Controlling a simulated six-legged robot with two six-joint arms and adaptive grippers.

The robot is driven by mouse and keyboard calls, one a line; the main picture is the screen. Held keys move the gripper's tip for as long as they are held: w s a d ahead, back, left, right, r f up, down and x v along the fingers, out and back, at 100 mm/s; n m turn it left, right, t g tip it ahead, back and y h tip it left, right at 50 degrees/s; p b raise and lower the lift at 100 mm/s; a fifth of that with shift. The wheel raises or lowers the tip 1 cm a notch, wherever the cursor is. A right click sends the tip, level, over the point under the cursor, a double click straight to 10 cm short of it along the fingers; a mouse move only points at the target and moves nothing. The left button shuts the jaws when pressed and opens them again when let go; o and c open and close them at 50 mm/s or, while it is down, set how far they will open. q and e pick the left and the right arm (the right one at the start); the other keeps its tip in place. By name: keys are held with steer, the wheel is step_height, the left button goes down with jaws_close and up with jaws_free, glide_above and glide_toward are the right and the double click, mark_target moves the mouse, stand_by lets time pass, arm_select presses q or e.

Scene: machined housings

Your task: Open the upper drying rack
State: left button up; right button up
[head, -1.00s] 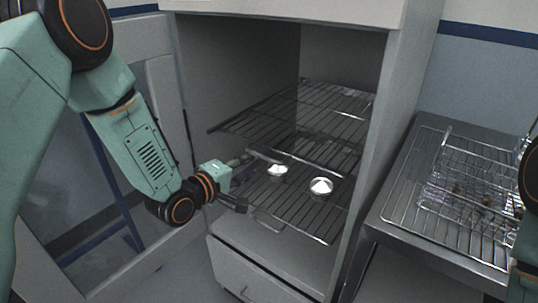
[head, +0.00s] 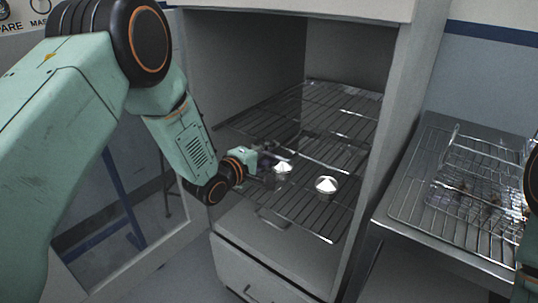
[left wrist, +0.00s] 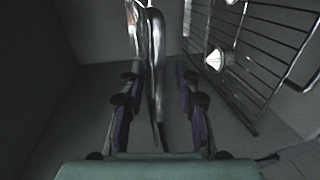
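The upper drying rack (head: 330,105) is a dark wire shelf inside the grey cabinet. My left gripper (head: 268,163) is at the front left of the racks, just below the upper rack's front edge and above the lower rack (head: 310,208). In the left wrist view, the gripper's two fingers (left wrist: 158,95) are apart, with a shiny bent metal bar (left wrist: 156,60) between them. It looks like the upper rack's handle; I cannot tell whether either finger touches it. The gripper hides this part in the head view. My right gripper is out of view.
Two shiny metal housings (head: 326,185) (head: 282,168) stand on the lower rack. The lower rack's handle (head: 271,218) sticks out in front. A drawer (head: 262,272) is below. The open door (head: 130,215) stands left. A bench (head: 412,160) with a wire basket (head: 475,180) stands right.

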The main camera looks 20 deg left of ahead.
arm_select(q)
steer(key=shift+w+d, duration=0.15)
steer(key=shift+d, duration=0.25)
steer(key=shift+c, duration=0.5)
steer(key=shift+a, duration=0.3)
steer(key=c, duration=0.5)
steer(key=shift+d, duration=0.15)
jaws_close()
